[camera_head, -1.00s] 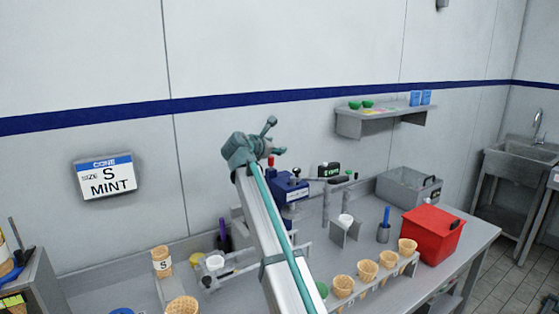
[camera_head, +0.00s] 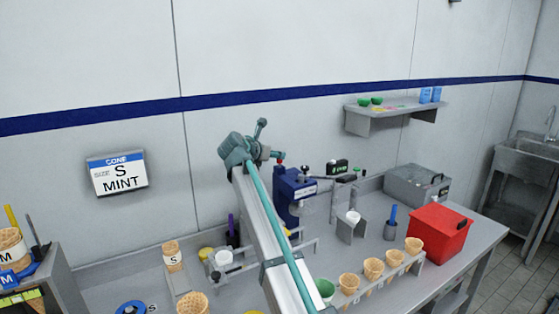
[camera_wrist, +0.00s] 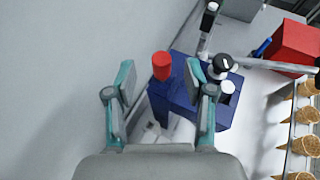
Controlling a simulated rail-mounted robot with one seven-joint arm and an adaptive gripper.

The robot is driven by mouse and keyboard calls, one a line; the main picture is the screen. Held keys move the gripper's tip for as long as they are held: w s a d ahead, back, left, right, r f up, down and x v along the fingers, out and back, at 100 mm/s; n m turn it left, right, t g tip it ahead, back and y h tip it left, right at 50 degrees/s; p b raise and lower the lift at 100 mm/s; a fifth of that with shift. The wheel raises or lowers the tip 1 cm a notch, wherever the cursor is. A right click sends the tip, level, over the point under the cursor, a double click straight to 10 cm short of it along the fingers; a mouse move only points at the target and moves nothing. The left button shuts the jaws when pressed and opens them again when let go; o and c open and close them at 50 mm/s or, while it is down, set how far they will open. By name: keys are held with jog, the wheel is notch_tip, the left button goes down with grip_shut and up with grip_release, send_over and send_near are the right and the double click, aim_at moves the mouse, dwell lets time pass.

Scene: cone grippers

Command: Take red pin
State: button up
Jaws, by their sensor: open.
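The red pin (camera_wrist: 161,66) stands up from a blue machine (camera_wrist: 190,101) in the wrist view. It lies between my two fingertips as seen in the picture; contact is not visible. My gripper (camera_wrist: 160,80) is open, with one teal finger on each side of the pin's line.
A black knob (camera_wrist: 222,63) and metal rods sit close to the right finger. A rack (camera_head: 385,279) of cones stands in front, with a red box (camera_head: 438,233) to its right. A wall shelf (camera_head: 395,115) hangs behind. The wall (camera_wrist: 60,80) is clear on the left.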

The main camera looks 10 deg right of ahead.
jog(key=p+x, duration=0.1)
jog(key=x, duration=0.3)
jog(key=shift+w+d, duration=0.15)
jog(key=shift+d, duration=0.1)
grip_shut()
